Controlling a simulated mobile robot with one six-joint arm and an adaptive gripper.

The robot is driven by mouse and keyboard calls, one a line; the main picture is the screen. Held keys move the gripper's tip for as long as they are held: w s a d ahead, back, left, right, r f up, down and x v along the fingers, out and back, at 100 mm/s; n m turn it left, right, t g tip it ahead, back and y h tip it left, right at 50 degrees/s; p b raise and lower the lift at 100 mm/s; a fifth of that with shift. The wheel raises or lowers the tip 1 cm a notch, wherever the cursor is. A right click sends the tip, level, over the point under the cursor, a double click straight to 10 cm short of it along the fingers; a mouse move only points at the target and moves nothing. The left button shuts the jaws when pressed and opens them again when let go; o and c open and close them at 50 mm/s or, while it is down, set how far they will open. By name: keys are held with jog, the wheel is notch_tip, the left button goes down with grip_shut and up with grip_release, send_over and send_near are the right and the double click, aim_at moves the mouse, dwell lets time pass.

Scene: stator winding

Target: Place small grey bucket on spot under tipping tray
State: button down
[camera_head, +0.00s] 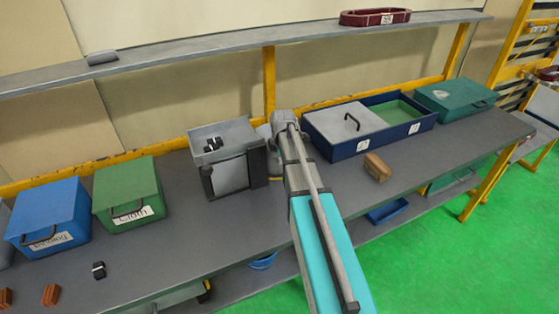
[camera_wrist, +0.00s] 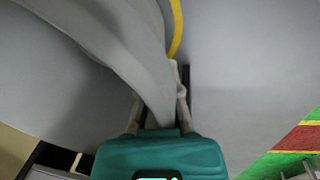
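In the wrist view my gripper (camera_wrist: 160,112) is shut on the wall of a grey curved thing (camera_wrist: 118,48), which looks like the small grey bucket. Only part of it shows, large and close at upper left. In the head view my arm covers the gripper, and the bucket cannot be made out clearly. A grey machine (camera_head: 230,178) with a tray (camera_head: 222,137) on top, likely the tipping tray, stands just left of my arm's end. A yellow curved line (camera_wrist: 178,28) shows on the grey surface beyond the fingers; it may be the spot's marking.
A blue box (camera_head: 48,208) and a green Cloth box (camera_head: 128,185) stand left on the bench. A blue bin (camera_head: 335,150) with a grey lid, a teal box (camera_head: 455,95) and a brown block (camera_head: 376,166) lie right. A shelf (camera_head: 230,38) runs above. The front middle bench is clear.

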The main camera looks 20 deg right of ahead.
jog(key=shift+f+b, duration=0.35)
jog(key=shift+f, duration=0.1)
jog(key=shift+f, duration=0.15)
jog(key=c, duration=0.8)
grip_release()
notch_tip(320, 180, up, 12)
jog(key=s+p, duration=0.2)
jog(key=p, duration=1)
jog(key=shift+a, duration=0.15)
